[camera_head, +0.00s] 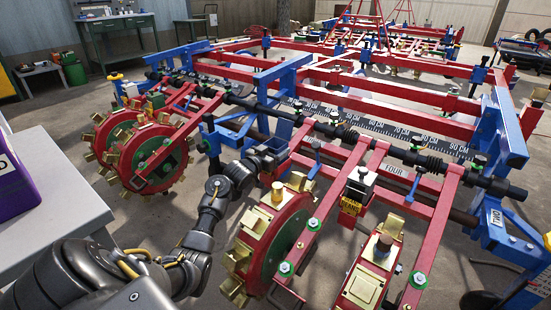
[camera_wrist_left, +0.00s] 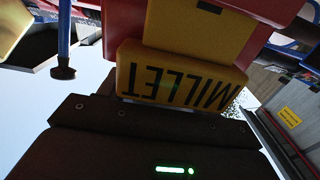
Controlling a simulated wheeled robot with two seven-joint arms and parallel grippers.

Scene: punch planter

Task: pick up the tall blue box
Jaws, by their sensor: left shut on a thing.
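The wrist view does not clearly show the held surface. My right gripper is in neither view.
The red and blue planter frame (camera_head: 400,105) surrounds the gripper. Gold-toothed wheels stand left (camera_head: 150,150) and front (camera_head: 275,230). A yellow-labelled unit (camera_head: 350,205) is at right. A purple box (camera_head: 14,185) rests on a grey table (camera_head: 65,195).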

